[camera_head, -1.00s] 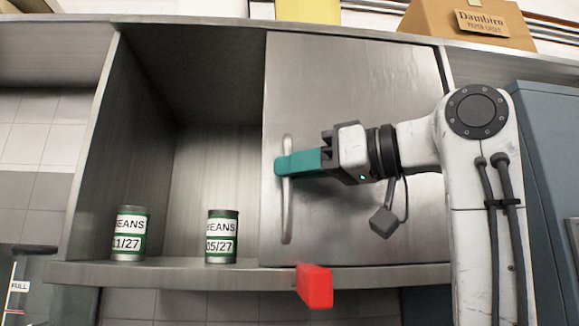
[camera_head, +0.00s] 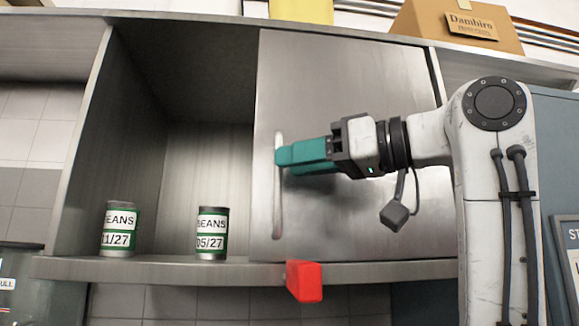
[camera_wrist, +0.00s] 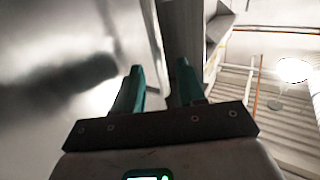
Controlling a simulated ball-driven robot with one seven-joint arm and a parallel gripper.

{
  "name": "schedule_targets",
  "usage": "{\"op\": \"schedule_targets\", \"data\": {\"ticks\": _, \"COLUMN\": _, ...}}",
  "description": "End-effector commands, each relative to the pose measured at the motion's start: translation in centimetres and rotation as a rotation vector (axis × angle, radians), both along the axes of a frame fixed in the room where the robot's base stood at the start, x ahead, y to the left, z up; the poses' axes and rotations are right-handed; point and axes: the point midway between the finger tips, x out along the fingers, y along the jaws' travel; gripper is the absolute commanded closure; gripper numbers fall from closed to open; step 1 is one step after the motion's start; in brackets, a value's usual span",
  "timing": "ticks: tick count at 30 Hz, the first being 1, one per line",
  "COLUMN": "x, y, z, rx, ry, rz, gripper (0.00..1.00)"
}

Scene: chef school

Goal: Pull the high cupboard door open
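The high cupboard door (camera_head: 350,85) is a grey metal panel on the right half of the cupboard, and it looks shut. Its pale vertical handle (camera_head: 277,205) is near the door's left edge. My gripper (camera_head: 288,155) reaches in from the right, with its teal fingertips at the handle's upper part, hiding a short piece of it. In the wrist view the fingers of my gripper (camera_wrist: 160,70) stand apart. A pale bar, likely the handle (camera_wrist: 154,35), runs between their tips with space around it. Contact with the handle cannot be told.
The cupboard's left bay is open, with two bean cans (camera_head: 118,230) (camera_head: 211,234) on the shelf (camera_head: 160,268). A red block (camera_head: 304,281) shows at the shelf's front edge below the door. A cardboard box (camera_head: 460,25) sits on top. A blue-grey surface (camera_head: 555,140) stands at the right.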

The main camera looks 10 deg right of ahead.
Motion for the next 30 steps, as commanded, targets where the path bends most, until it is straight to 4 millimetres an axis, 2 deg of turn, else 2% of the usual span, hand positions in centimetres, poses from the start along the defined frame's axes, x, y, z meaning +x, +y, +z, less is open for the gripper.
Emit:
{"op": "schedule_targets", "data": {"ticks": 6, "x": -2.6, "y": -3.7, "z": -0.3, "rx": 0.001, "ry": -0.004, "rz": -0.003, "gripper": 0.60}}
{"op": "schedule_targets", "data": {"ticks": 12, "x": -4.3, "y": -6.0, "z": -0.2, "rx": 0.000, "ry": -0.003, "rz": -0.003, "gripper": 0.60}}
{"op": "schedule_targets", "data": {"ticks": 18, "x": -5.0, "y": -6.9, "z": -0.1, "rx": 0.000, "ry": -0.002, "rz": -0.001, "gripper": 0.60}}
{"op": "schedule_targets", "data": {"ticks": 30, "x": -4.9, "y": -6.9, "z": 0.0, "rx": -0.001, "ry": -0.002, "rz": -0.001, "gripper": 0.60}}
